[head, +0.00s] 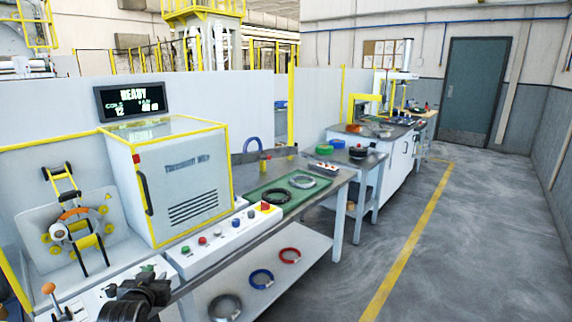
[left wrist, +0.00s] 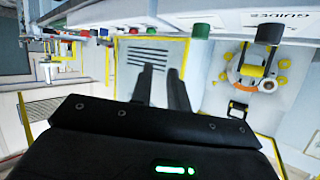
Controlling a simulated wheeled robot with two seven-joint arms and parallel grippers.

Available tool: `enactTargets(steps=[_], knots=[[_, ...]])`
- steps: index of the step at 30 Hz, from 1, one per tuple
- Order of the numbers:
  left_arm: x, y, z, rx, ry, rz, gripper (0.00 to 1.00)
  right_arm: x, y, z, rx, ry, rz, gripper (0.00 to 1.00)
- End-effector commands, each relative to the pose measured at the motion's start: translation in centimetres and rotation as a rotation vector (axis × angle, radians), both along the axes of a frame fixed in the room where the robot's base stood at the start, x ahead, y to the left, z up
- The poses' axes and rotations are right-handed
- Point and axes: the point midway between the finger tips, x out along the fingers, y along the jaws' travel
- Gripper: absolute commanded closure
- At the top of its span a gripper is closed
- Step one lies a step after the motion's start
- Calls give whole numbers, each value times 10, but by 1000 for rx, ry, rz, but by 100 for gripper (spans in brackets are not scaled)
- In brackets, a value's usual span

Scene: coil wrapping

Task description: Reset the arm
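My left gripper (head: 148,290) is at the lower left of the head view, above the front of the white control panel (head: 105,290). It is dark and touches no coil that I can see. In the left wrist view its two dark fingers (left wrist: 160,82) stand apart with a narrow gap and nothing between them. That view appears turned over, with the wrapping machine's ring (left wrist: 250,68) to the right and the yellow-framed cabinet (left wrist: 150,50) behind the fingers. My right gripper is not in view.
A display (head: 130,100) reads READY. Coils (head: 252,184) lie on a green mat (head: 268,202) on the bench. Red (head: 290,256), blue (head: 262,279) and dark (head: 225,307) coils lie on the shelf below. An orange-knobbed lever (head: 49,290) stands left of the gripper. The floor (head: 470,250) at right is clear.

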Motion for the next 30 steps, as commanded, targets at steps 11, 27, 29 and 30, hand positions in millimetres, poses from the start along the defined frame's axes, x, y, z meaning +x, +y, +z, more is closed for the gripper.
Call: enactTargets(steps=[11, 27, 29, 30], knots=[[-216, -74, -156, -21, 542, -161, 83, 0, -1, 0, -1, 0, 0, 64], [-380, -108, -195, -45, 902, -251, 83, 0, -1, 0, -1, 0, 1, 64], [-374, -109, -211, -45, 907, -251, 83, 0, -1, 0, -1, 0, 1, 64], [-372, -109, -221, -45, 910, -252, 83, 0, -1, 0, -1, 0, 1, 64]])
